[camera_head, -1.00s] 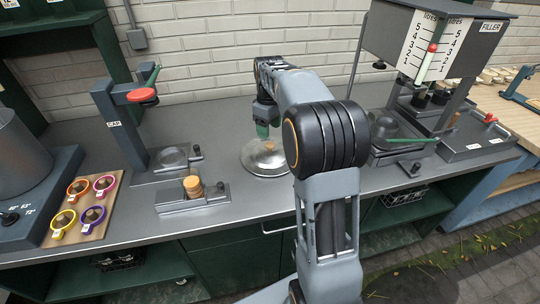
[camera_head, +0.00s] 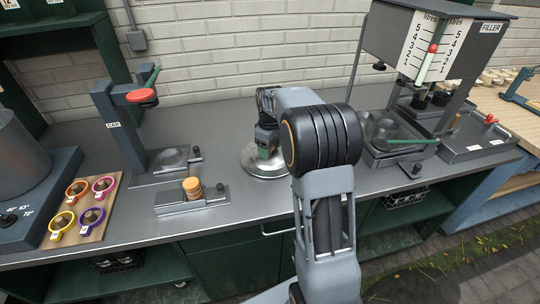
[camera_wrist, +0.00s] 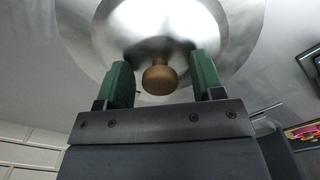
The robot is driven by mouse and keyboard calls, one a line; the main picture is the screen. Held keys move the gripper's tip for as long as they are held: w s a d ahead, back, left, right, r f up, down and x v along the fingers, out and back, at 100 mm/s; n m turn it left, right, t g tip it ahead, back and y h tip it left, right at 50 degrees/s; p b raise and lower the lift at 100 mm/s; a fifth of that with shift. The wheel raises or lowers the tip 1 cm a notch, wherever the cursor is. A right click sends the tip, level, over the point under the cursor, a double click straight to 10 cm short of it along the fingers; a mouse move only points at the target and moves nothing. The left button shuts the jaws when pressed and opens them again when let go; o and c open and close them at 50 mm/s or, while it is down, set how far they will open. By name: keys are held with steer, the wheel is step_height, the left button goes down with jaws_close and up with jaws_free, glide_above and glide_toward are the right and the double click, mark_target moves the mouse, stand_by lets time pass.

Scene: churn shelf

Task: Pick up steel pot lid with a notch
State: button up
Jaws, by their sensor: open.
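The steel pot lid (camera_head: 262,170) lies on the grey metal counter, round and shiny. In the wrist view the lid (camera_wrist: 215,25) fills the top middle, with a brown round knob (camera_wrist: 159,76) at its centre. My gripper (camera_wrist: 160,80) is open, with one green finger on each side of the knob. I see gaps between the knob and both fingers. In the head view my gripper (camera_head: 266,152) is low over the lid and hides the knob. I cannot make out a notch in the rim.
Left of the lid are a block with round brown pieces (camera_head: 193,188), the capping stand (camera_head: 122,130) and a board with coloured rings (camera_head: 75,236). The filler stand (camera_head: 440,60) is at right. A brick wall is behind. Bare counter surrounds the lid.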

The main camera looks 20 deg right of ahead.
steer(key=c, duration=1)
steer(key=shift+c, duration=0.6)
steer(key=shift+r, duration=0.1)
